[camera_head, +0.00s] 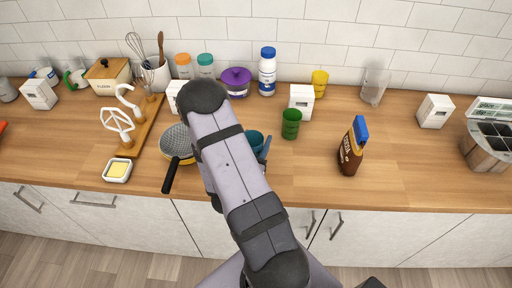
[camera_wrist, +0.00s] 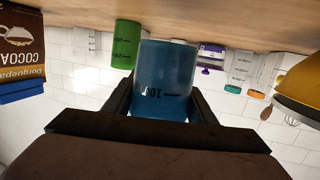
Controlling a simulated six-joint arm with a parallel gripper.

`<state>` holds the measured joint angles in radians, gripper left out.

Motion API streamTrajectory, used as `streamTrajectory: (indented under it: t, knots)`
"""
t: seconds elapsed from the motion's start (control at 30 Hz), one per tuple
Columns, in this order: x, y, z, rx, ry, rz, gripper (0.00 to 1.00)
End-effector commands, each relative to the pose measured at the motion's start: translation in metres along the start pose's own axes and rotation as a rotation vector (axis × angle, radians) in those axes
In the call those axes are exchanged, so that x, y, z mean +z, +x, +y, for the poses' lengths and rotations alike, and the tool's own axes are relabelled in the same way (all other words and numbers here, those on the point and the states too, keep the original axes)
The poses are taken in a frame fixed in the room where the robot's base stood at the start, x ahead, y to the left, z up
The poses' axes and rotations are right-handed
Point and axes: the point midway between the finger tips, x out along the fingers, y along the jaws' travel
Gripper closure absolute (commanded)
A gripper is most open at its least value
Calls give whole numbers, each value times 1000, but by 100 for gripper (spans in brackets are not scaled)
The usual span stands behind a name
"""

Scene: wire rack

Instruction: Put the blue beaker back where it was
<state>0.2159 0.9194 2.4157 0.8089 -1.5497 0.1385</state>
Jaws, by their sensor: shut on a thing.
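The blue beaker (camera_head: 254,139) shows partly behind my arm in the head view, over the front middle of the counter. In the wrist view, which is upside down, the blue beaker (camera_wrist: 165,70) fills the middle, with its dark marking facing me. My gripper (camera_wrist: 165,95) is shut on it, with one dark finger on each side. In the head view my gripper (camera_head: 262,150) is mostly hidden by my arm. I cannot tell whether the beaker's base touches the counter. A green beaker (camera_head: 291,123) stands just right of it; it also shows in the wrist view (camera_wrist: 125,45).
A cocoa package (camera_head: 351,150) stands to the right and a strainer with a dark handle (camera_head: 177,142) to the left. White boxes (camera_head: 301,100), a yellow beaker (camera_head: 320,83) and a clear beaker (camera_head: 374,86) stand behind. The wooden counter (camera_head: 400,165) is clear at front right.

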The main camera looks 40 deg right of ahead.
Motion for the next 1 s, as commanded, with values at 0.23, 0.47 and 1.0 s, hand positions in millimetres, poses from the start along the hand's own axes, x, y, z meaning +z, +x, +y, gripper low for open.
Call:
streamTrajectory:
  t: [0.23,0.47,1.0]
  knots:
    - [4,1,0,0,0,0,72]
    - [19,3,0,0,-2,-2,72]
    - [40,6,0,0,1,1,72]
